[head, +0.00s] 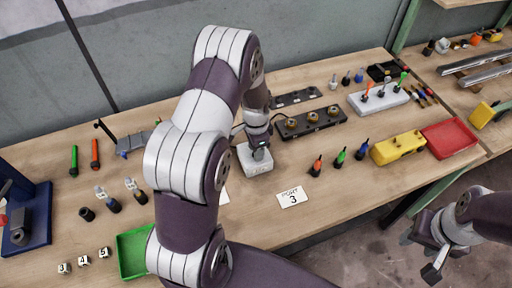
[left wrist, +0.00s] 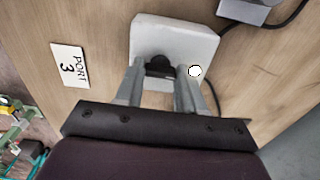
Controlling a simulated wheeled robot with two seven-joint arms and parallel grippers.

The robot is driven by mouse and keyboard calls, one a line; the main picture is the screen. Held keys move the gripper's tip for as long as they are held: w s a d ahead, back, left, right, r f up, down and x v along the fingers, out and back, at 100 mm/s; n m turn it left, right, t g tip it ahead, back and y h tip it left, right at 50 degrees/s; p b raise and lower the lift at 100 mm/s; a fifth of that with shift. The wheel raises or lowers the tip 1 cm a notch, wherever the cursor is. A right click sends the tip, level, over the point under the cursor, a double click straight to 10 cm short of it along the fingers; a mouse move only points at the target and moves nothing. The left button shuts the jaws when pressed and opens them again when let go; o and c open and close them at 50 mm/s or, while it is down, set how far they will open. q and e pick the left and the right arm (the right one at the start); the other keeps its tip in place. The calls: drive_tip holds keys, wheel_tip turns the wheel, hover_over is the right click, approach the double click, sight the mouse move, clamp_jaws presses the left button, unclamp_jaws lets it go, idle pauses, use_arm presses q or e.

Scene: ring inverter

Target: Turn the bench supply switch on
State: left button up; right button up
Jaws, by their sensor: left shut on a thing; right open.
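The bench supply is a white box (head: 250,163) on the table, at the middle of the head view. It also shows in the left wrist view (left wrist: 172,30). Its black switch (left wrist: 159,65) is on the box's top, between the fingertips of my left gripper (left wrist: 160,74). My left gripper is shut on the switch; in the head view my left gripper (head: 258,147) comes down onto the box and hides most of its top. A round white spot (left wrist: 195,71) is beside the right finger. My right gripper (head: 428,256) is open and empty, off the table's front edge.
A "PORT 3" card (head: 292,197) lies in front of the box. A dark block with several round sockets (head: 310,123) stands behind to the right. A yellow block (head: 398,147) and a red tray (head: 449,137) are further right. A green tray (head: 133,254) is front left.

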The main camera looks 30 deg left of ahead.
use_arm(q)
drive_tip(key=o, duration=1)
drive_tip(key=shift+o, duration=0.2)
drive_tip(key=shift+r, duration=0.1)
wheel_tip(320, 180, up, 13)
drive_tip(key=b, duration=0.2)
drive_tip(key=shift+f, duration=0.2)
